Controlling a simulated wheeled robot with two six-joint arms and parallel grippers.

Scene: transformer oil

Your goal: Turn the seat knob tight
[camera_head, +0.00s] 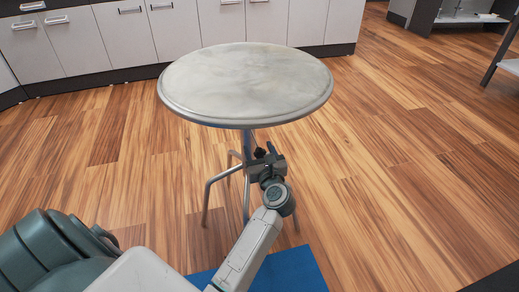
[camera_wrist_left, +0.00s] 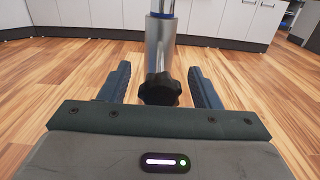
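The stool has a round, pale, worn seat (camera_head: 245,82) on a metal post with bent tube legs. The black lobed seat knob (camera_wrist_left: 160,90) sticks out of the post (camera_wrist_left: 160,45) toward my left wrist camera. In the head view the knob (camera_head: 259,153) shows small, below the seat rim and beside my left gripper (camera_head: 268,158). In the left wrist view my left gripper (camera_wrist_left: 159,72) is open, with one finger on each side of the knob and visible gaps between. My right gripper is in neither view.
A blue mat (camera_head: 302,272) lies on the wood floor in front of the stool. White cabinets (camera_head: 120,35) stand behind it. A dark-framed table or shelf (camera_head: 455,15) is at the far right. The floor right of the stool (camera_head: 400,150) is clear.

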